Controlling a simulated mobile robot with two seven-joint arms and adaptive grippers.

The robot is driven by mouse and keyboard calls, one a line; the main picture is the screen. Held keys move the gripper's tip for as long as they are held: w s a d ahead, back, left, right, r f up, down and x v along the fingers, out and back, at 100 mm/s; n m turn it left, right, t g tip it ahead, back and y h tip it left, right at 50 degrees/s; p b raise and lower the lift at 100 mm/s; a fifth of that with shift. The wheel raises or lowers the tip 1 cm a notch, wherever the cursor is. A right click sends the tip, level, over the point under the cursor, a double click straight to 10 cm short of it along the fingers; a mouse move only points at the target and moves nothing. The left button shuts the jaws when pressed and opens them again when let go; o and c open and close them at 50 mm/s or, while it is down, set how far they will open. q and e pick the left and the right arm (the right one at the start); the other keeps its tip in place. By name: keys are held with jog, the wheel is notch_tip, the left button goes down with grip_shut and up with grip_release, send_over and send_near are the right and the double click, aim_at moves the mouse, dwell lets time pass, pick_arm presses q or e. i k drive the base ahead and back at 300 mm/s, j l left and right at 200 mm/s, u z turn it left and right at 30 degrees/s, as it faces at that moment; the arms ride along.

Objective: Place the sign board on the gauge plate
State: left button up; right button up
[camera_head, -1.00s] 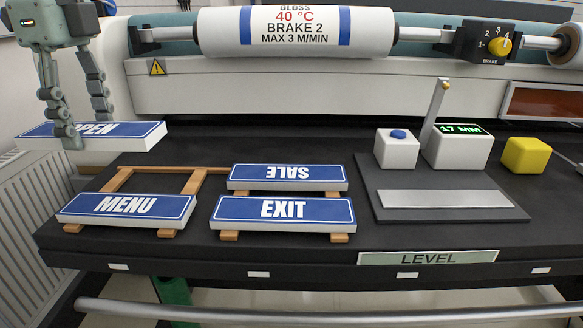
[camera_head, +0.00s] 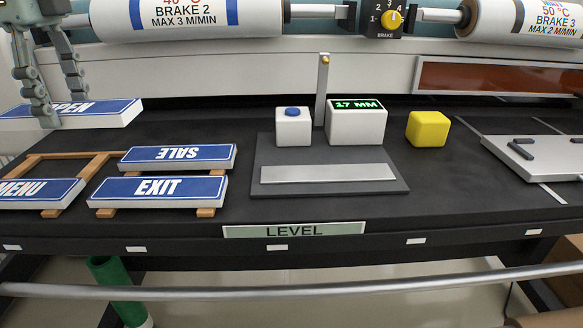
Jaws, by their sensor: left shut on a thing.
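My left gripper (camera_head: 58,100) is shut on a blue and white OPEN sign board (camera_head: 108,113) at the far left, holding it above the table's left back part. The gauge plate (camera_head: 275,185) is a dark grey plate in the middle, with a bare light metal strip (camera_head: 328,173) along its front. At its back stand a white block with a blue button (camera_head: 293,128) and a white readout box (camera_head: 357,123) showing 17 MM, with an upright post (camera_head: 321,90) beside it. My right gripper is not in view.
A wooden rack (camera_head: 91,170) at left bears MENU (camera_head: 38,194), SALE (camera_head: 178,157) and EXIT (camera_head: 158,189) boards. A yellow block (camera_head: 428,128) stands right of the plate. A light grey plate (camera_head: 538,157) lies at far right. Rolls and a machine span the back.

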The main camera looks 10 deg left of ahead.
aim_at(327, 172)
jog(key=l, duration=0.7)
jog(key=i+l, duration=0.1)
jog(key=l, duration=0.6)
